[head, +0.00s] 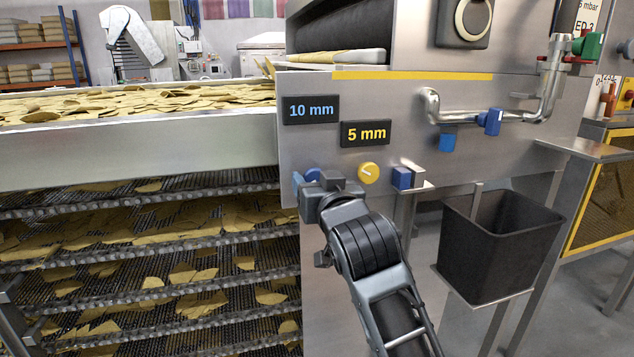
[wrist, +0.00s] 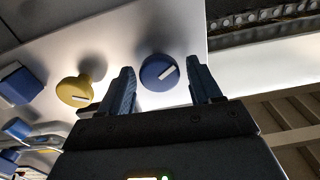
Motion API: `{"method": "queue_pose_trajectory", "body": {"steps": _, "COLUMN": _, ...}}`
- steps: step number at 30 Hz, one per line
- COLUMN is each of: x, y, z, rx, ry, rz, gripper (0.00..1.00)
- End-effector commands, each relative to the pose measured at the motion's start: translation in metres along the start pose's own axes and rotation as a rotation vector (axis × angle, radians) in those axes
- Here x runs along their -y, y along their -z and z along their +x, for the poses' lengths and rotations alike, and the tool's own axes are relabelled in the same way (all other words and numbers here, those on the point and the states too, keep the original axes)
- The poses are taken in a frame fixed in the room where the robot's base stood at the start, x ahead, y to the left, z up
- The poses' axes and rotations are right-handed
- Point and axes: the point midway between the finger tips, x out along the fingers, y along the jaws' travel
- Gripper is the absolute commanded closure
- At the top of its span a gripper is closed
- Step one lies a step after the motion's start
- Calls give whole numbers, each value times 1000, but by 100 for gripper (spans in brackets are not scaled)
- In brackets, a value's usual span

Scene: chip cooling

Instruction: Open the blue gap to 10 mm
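The blue knob (head: 313,174) is on the steel panel, left of the yellow knob (head: 368,172), and is partly hidden by my gripper (head: 306,182). Above them, the blue-lettered display (head: 311,109) reads 10 mm and the yellow-lettered display (head: 366,133) reads 5 mm. In the wrist view, my gripper's fingers are apart, with the blue knob (wrist: 157,73) showing between their tips and a visible space on each side. Its white mark slants up to the right. The yellow knob (wrist: 74,90) stands left of the fingers. I cannot tell how far the fingertips reach over the blue knob.
A blue block-shaped part (head: 402,178) sits right of the yellow knob. A pipe with blue handles (head: 490,121) runs above right. Conveyor belts with chips (head: 150,240) fill the left side.

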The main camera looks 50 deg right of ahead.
Motion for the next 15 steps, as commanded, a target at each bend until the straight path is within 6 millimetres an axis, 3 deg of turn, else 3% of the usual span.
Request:
{"method": "queue_pose_trajectory", "body": {"steps": 10, "x": 0, "y": 0, "z": -2, "rx": -1, "ry": 0, "rz": -1, "gripper": 29}}
{"method": "queue_pose_trajectory", "body": {"steps": 15, "x": 0, "y": -2, "z": -21, "rx": 1, "ry": 1, "rz": -2, "gripper": 29}}
